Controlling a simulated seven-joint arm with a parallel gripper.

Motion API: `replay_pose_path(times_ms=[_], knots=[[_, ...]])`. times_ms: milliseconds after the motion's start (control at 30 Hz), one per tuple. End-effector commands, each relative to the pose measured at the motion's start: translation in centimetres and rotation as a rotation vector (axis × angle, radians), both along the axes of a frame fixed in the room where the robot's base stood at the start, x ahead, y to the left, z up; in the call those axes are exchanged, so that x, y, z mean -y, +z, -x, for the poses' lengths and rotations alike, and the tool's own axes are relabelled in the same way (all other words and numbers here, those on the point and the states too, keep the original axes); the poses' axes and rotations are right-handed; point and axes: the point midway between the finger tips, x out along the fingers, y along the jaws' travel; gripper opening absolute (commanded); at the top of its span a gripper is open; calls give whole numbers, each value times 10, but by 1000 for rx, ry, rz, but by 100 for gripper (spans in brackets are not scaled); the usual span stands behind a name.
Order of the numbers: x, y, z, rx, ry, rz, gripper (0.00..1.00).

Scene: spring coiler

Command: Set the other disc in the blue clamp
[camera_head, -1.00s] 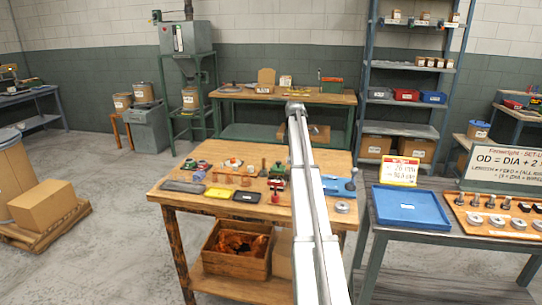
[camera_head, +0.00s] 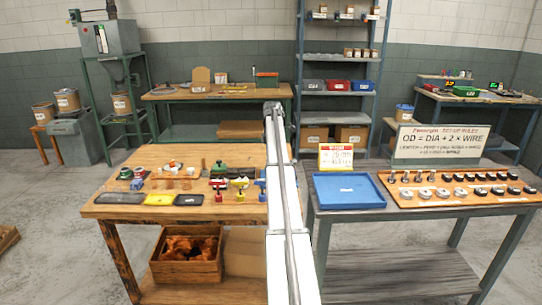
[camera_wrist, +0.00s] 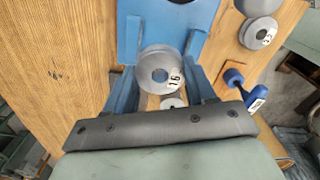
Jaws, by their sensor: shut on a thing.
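My gripper (camera_wrist: 163,66) is shut on a grey disc (camera_wrist: 152,64) with a centre hole and a label that seems to read 16. The disc sits between the two blue fingers. A blue plate (camera_wrist: 129,28), which looks like part of the blue clamp, lies just beyond the disc. I cannot tell whether the disc touches it. Another grey labelled disc (camera_wrist: 254,24) is on the wood to the right, apart from my gripper. In the head view my arm hides the gripper and the held disc.
A blue double-ended piece (camera_wrist: 233,78) stands right of my fingers. The wooden bench (camera_head: 150,158) holds black and yellow trays and small coloured tools. A blue tray (camera_head: 350,203) and a board (camera_head: 455,205) of metal parts occupy the grey table at right.

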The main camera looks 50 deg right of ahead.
Motion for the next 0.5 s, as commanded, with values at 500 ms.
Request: replay_pose_path(times_ms=[500], knots=[[0, -21, 0, 1, 25, 0, 9]])
